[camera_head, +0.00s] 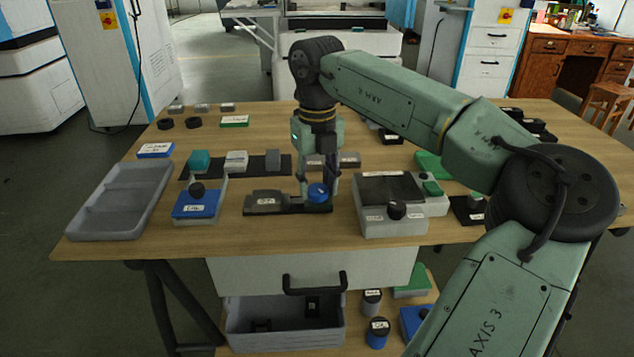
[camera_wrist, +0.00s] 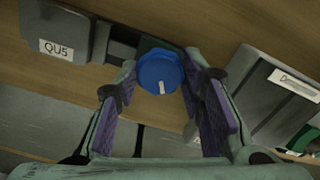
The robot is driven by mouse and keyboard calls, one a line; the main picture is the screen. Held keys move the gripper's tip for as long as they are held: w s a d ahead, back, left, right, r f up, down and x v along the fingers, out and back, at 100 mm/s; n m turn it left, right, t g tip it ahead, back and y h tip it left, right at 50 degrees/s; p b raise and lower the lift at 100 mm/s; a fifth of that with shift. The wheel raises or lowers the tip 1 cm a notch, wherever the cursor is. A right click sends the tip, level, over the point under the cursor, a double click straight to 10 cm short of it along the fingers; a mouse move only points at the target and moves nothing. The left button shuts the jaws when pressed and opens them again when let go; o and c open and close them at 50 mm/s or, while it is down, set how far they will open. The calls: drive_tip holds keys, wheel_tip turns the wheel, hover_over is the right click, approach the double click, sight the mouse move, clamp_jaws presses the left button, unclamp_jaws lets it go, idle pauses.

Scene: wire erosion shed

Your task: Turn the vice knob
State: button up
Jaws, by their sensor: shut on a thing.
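The vice (camera_head: 265,202) is a dark grey block with a white label, lying on the wooden table near its front edge. Its blue round knob (camera_head: 318,192) is at the right end. In the wrist view the knob (camera_wrist: 160,71) shows a small white mark pointing toward the bottom of the picture, and the vice body (camera_wrist: 62,38) carries a label that appears to read "QU5". My gripper (camera_head: 318,186) points down over the knob. Its purple-padded fingers (camera_wrist: 160,82) stand on either side of the knob and are shut on it.
A grey box with a dark top (camera_head: 392,232) and black knob stands close to the right. A box with a blue front (camera_head: 196,208) stands to the left, beside a grey divided tray (camera_head: 108,232). Several small blocks stand behind the vice.

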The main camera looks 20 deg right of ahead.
sight(317, 188)
idle(0.5)
drive_tip(key=o, duration=1.1)
drive_tip(key=shift+o, duration=0.2)
wheel_tip(317, 188, up, 12)
